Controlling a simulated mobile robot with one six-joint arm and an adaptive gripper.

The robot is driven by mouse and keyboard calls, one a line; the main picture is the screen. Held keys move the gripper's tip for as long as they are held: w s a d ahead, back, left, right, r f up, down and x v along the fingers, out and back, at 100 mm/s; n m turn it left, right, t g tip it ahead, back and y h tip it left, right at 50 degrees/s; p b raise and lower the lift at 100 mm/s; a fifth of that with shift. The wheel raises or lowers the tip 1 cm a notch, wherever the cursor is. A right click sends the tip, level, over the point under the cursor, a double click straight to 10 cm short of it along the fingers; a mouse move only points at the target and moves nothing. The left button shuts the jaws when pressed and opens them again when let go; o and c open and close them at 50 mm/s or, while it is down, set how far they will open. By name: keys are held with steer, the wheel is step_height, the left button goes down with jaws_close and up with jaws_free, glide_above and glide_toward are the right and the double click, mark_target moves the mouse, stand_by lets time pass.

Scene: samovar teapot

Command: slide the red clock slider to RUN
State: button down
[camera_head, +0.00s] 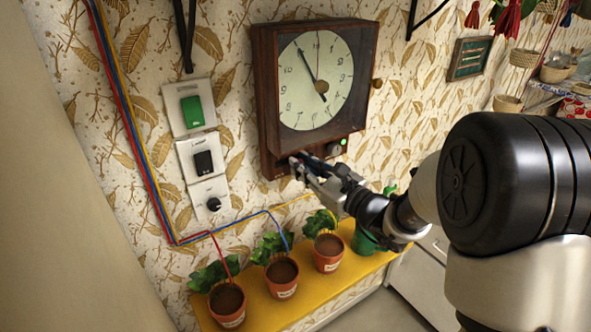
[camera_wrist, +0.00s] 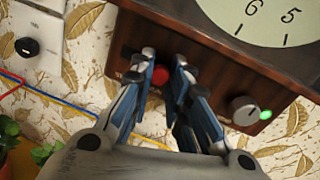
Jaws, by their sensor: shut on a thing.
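The wooden wall clock (camera_head: 262,85) hangs in the middle of the head view, with a cream dial (camera_head: 325,85). Its lower panel also shows in the wrist view (camera_wrist: 215,62). The red slider (camera_wrist: 160,77) sits on that panel, between the blue-sided fingers of my gripper (camera_wrist: 165,58). My gripper is shut on the slider. In the head view my gripper (camera_head: 306,164) is at the clock's lower edge and hides the slider. White lettering beside the slider is mostly covered by the fingers; I cannot read RUN.
A grey knob (camera_wrist: 245,110) and a lit green lamp (camera_wrist: 265,115) are right of the slider on the panel. Wall switches (camera_head: 202,157) are to the left. Potted plants (camera_head: 283,276) stand on a yellow shelf (camera_head: 262,309) below my gripper. Coloured wires run along the wall.

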steer(key=shift+d, duration=0.15)
steer(key=c, duration=1.5)
jaws_free()
steer(key=shift+w+d, duration=0.1)
steer(key=v, duration=1.2)
